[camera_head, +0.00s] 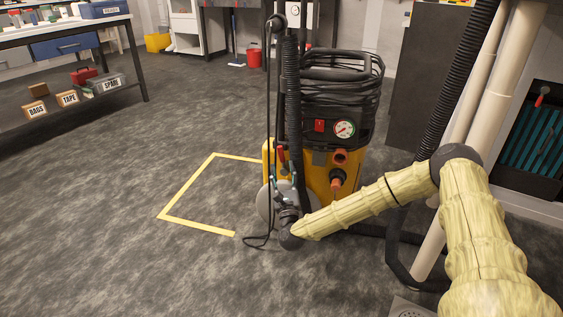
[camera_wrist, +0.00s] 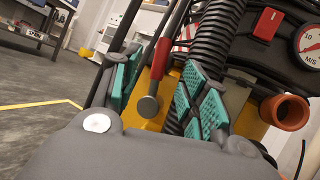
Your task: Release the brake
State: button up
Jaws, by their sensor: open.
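The brake is probably the lever with a red grip (camera_wrist: 163,55) and a round grey end, in front of the yellow body of the extractor (camera_head: 348,186). In the head view a small red part (camera_head: 282,154) shows at the machine's left side, just above my gripper (camera_head: 284,187). My gripper, seen in the wrist view (camera_wrist: 160,84), is open. Its teal-padded fingers stand on either side of the lever, which shows in the gap between them. I cannot tell whether either finger touches it. The machine's wheel is partly hidden behind my gripper.
A black ribbed hose (camera_head: 292,120) and a coiled cable (camera_head: 343,80) sit close above the lever. An orange port (camera_head: 340,157) is on the right. A yellow floor outline (camera_head: 187,187) lies left of the machine, with clear floor inside. A bench (camera_head: 60,34) stands far left.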

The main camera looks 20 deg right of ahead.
jog(key=shift+v, duration=2.4)
